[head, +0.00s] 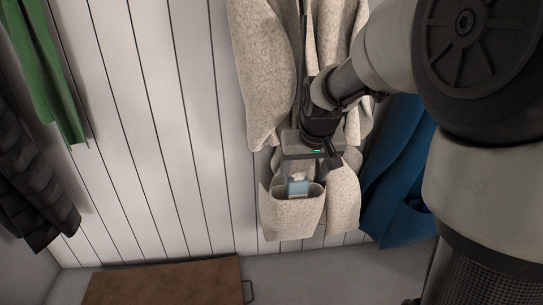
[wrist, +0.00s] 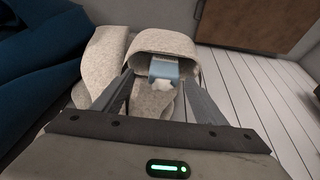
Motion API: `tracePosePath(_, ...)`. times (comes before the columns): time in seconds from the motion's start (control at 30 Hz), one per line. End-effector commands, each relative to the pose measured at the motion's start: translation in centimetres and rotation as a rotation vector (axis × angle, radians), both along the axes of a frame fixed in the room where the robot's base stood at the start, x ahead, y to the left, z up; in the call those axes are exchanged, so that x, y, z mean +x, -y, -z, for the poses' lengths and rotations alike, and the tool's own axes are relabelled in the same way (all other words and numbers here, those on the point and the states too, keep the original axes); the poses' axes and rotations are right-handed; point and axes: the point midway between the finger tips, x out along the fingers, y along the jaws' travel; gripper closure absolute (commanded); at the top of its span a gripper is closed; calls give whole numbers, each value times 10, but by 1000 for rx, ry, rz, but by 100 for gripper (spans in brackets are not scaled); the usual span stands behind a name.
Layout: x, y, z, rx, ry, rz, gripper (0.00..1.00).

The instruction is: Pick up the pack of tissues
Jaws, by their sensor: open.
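The pack of tissues (head: 298,187) is small and light blue, with a white tissue showing at its top. It stands partly inside the open pocket (head: 292,215) of a beige woolly coat (head: 265,70) hanging on the wall; its lower part is hidden. In the wrist view the pack (wrist: 164,69) shows between and beyond the fingers, at the pocket mouth (wrist: 165,43). My gripper (head: 308,174) is open above the pocket. In the wrist view my gripper (wrist: 160,84) has its fingers spread either side of the pack, with nothing visibly held.
A blue garment (head: 400,190) hangs close on the right of the coat. Green (head: 50,70) and dark (head: 35,180) garments hang at the far left. A brown board-like surface (head: 165,283) lies low at the left. The panelled wall left of the coat is clear.

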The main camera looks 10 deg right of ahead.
Motion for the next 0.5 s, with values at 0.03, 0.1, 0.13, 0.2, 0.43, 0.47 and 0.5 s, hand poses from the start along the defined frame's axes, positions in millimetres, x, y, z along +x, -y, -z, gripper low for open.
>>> tracePosePath(0.03,2,0,7,0,-1,0,34)
tracePosePath(0.1,4,0,11,1,-1,0,34)
tracePosePath(0.13,5,0,12,1,0,0,34)
tracePosePath(0.2,6,-1,15,1,0,0,34)
tracePosePath(0.43,20,-10,45,1,-2,-4,34)
tracePosePath(0.47,22,-9,48,1,-3,-3,34)
tracePosePath(0.5,24,-9,53,1,-2,-1,34)
